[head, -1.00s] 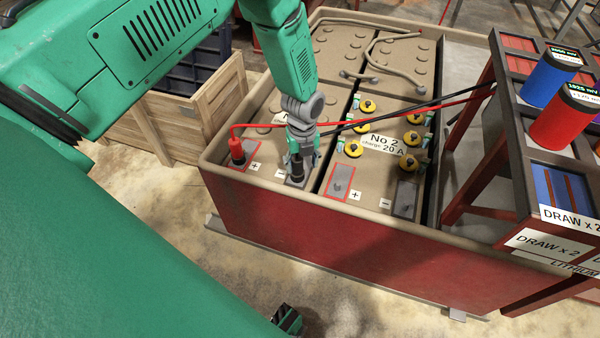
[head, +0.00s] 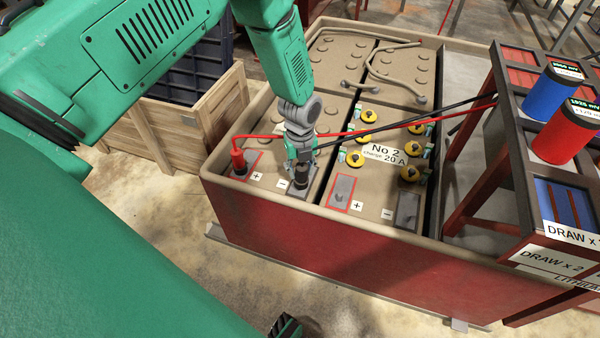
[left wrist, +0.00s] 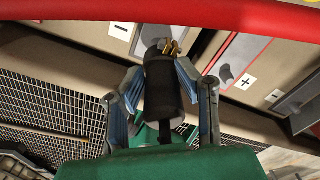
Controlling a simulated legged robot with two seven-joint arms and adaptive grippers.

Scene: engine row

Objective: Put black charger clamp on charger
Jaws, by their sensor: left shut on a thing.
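My left gripper (head: 301,170) is shut on the black charger clamp (left wrist: 163,88), low over the minus terminal plate (head: 294,190) of the left front battery. In the left wrist view the clamp has a black cylindrical body between the fingers and brass-coloured jaws, close to the plate marked minus. I cannot tell whether the jaws touch the terminal. A black cable (head: 420,122) runs right from the clamp area toward the rack. The red clamp (head: 238,160) stands on the plus terminal to the left. No charger is clearly identifiable. A dark tip (head: 286,327) at the bottom edge may be my right gripper.
Battery No 2 (head: 385,190) has yellow caps and bare plus and minus plates. The red tub (head: 330,245) surrounds the batteries with a raised rim. A rack (head: 470,190) with blue and red cylinders stands right. A wooden crate (head: 165,130) stands left.

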